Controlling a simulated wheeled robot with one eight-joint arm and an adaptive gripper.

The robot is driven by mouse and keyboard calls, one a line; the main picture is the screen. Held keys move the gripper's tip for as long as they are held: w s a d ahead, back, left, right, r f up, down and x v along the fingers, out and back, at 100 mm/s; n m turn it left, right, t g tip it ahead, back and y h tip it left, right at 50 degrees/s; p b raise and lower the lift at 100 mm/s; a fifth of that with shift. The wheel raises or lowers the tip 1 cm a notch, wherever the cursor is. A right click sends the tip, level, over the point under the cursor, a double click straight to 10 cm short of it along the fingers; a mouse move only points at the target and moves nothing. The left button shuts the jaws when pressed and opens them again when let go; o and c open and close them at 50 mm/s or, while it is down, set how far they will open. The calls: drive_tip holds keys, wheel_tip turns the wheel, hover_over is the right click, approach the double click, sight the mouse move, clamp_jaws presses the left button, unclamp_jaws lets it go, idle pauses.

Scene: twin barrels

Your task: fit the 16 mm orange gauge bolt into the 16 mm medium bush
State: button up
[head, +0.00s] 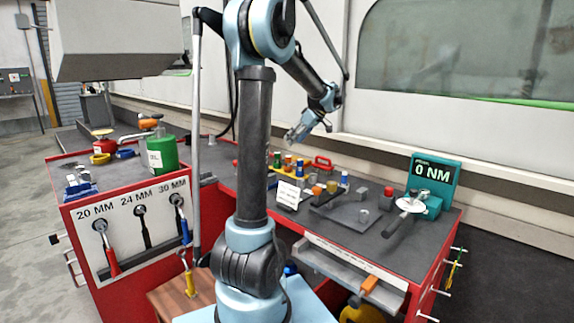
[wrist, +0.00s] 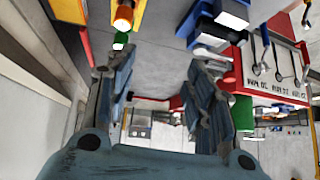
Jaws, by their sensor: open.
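My gripper (head: 296,134) hangs in the air over the back of the red workbench, open and empty. In the wrist view its two fingers (wrist: 160,85) are spread apart with nothing between them. Small orange-topped pieces (head: 317,189) stand on the bench behind a white card, right of my arm column; I cannot tell which is the 16 mm orange gauge bolt. An orange cylinder (wrist: 123,17) shows at the top of the wrist view, beyond the left finger. A small grey cylinder (head: 364,215) stands on a dark plate and may be a bush; its size cannot be read.
A rack (head: 287,166) of coloured pieces stands left of the orange-topped ones. A teal gauge reading 0 NM (head: 433,180) stands at the bench's right end. A green canister (head: 162,153) and the tool panel (head: 133,231) are at left.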

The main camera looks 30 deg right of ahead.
drive_tip(key=t, duration=0.1)
approach(288, 158)
drive_tip(key=shift+n, duration=0.3)
drive_tip(key=shift+w+d+x, duration=0.15)
drive_tip(key=shift+d+x, duration=0.05)
drive_tip(key=shift+x, duration=1.6)
drive_tip(key=shift+w+d+x, duration=0.1)
drive_tip(key=shift+d+x, duration=0.05)
drive_tip(key=shift+x, duration=1.65)
drive_tip(key=shift+w+d+x, duration=0.15)
drive_tip(key=shift+d+x, duration=0.05)
drive_tip(key=shift+x, duration=1.6)
drive_tip(key=shift+r, duration=0.15)
drive_tip(key=shift+c, duration=0.3)
clamp_jaws()
